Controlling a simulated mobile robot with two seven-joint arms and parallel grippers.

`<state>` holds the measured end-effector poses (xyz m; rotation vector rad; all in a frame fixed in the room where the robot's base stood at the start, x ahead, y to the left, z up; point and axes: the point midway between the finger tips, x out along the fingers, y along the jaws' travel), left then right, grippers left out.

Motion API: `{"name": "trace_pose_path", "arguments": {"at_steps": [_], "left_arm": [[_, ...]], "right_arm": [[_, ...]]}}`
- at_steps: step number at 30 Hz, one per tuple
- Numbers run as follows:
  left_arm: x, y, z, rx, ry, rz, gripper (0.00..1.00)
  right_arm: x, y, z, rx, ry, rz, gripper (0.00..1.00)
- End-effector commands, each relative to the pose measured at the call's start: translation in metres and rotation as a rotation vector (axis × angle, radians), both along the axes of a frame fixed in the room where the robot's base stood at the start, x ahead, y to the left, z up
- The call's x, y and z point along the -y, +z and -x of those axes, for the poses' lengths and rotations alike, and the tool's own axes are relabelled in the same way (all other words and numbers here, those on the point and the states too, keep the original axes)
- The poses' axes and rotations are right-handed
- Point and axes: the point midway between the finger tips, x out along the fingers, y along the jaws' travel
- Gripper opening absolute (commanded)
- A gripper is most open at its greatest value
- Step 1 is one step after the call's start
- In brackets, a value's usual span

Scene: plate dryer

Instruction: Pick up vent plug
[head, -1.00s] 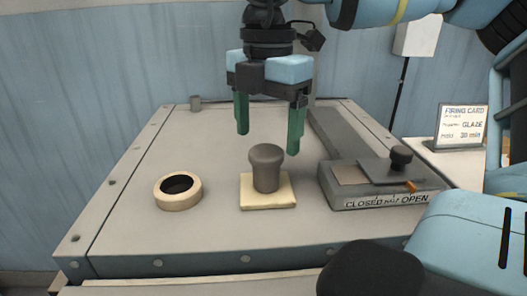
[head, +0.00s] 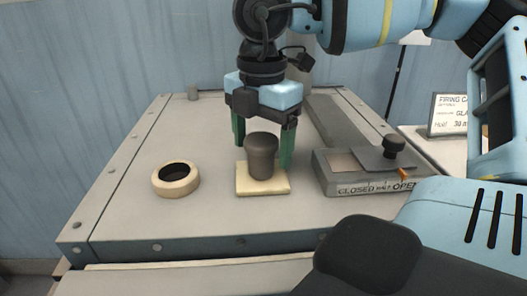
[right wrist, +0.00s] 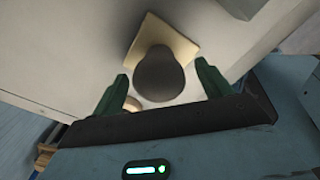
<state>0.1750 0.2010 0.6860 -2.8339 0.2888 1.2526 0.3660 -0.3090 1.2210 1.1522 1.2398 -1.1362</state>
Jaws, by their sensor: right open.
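The vent plug (head: 262,158) is a dark grey-brown knob, standing upright on a square cream pad (head: 243,187) on the grey dryer top. My right gripper (head: 262,150) is open and low, with one green finger on either side of the plug, slightly behind it in the head view. In the right wrist view the plug (right wrist: 159,75) sits between and just beyond the two open fingers (right wrist: 162,88), with a visible gap on both sides. My left gripper is not in view.
A cream ring (head: 176,179) with a dark hole lies left of the plug. A slide damper box (head: 362,186) marked closed, half, open, with a black knob (head: 393,144), stands close on the right. The dryer top (head: 215,220) is clear in front.

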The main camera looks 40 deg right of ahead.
Motion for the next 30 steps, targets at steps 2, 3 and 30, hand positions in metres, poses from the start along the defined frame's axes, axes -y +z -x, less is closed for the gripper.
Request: {"name": "trace_pose_path", "arguments": {"at_steps": [2,3,30], "left_arm": [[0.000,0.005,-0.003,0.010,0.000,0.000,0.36],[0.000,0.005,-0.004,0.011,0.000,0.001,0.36],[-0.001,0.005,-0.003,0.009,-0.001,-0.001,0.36]], "right_arm": [[0.001,-0.008,0.000,-0.001,0.000,-0.001,0.78],[0.001,-0.014,0.000,-0.001,0.000,0.000,0.78],[0.001,-0.026,-0.001,0.002,-0.002,0.000,0.25]]}}
